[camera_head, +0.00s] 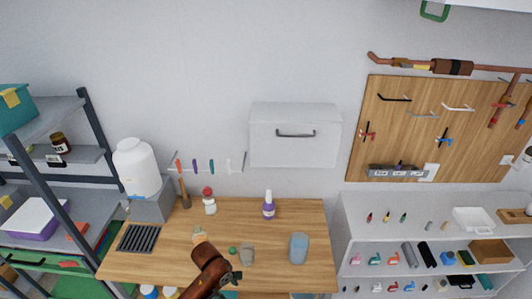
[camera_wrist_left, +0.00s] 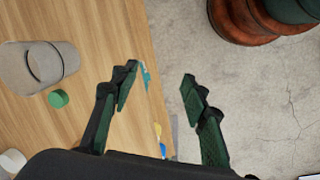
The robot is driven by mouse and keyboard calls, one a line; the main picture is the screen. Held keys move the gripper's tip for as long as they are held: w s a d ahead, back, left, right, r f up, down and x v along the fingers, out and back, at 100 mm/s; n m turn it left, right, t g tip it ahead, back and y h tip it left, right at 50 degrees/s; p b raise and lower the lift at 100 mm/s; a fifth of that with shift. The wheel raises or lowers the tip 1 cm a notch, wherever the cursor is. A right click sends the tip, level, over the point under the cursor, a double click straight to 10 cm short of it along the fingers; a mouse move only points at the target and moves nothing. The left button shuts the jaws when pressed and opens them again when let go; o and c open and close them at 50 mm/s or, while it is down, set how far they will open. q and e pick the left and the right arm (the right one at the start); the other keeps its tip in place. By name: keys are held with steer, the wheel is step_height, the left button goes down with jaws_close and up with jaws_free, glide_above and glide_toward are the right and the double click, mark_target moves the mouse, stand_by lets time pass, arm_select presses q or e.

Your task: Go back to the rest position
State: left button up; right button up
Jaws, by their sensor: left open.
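My left gripper (camera_head: 230,281) is at the front edge of the wooden table, at the end of my brown arm. The left wrist view shows its two dark green fingers (camera_wrist_left: 158,80) spread apart with nothing between them. One finger is over the tabletop (camera_wrist_left: 105,35) and the other over the grey floor (camera_wrist_left: 235,75). A grey mug (camera_wrist_left: 42,65) and a small green cap (camera_wrist_left: 58,98) are on the table beside the gripper. They also show in the head view as the mug (camera_head: 247,253) and the cap (camera_head: 233,251). My right gripper is not in view.
On the table (camera_head: 300,215) stand a purple spray bottle (camera_head: 268,208), a white bottle with a red top (camera_head: 209,203), a bluish container (camera_head: 298,248) and a white dispenser (camera_head: 138,168). Shelving (camera_head: 60,190) is at the left, a white shelf unit (camera_head: 355,215) at the right.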

arm_select(q)
steer(key=s+a+f+m+t+y, duration=0.1)
steer(key=s+a+m, duration=0.5)
steer(key=s+a, duration=0.6)
steer(key=s+a+f+m+t+y, duration=0.1)
steer(key=s+a+m+t+y, duration=0.1)
steer(key=s+a+m, duration=0.9)
steer(key=s+d+f+n+g+b, duration=0.1)
steer(key=s+d+f+n+b, duration=0.1)
steer(key=f, duration=1.4)
steer(key=s+d+f+n+b, duration=0.1)
steer(key=s+f+n+b, duration=0.15)
steer(key=f, duration=1.35)
steer(key=s+f+g+b, duration=0.1)
steer(key=s+f+b, duration=0.1)
steer(key=s+f, duration=0.8)
steer(key=s+f+m+h+b, duration=0.1)
steer(key=s+f+b, duration=0.2)
steer(key=s+f, duration=0.7)
step_height(320, 180, down, 5)
steer(key=shift+r+g, duration=0.15)
steer(key=shift+g, duration=0.25)
steer(key=shift+s+d, duration=0.1)
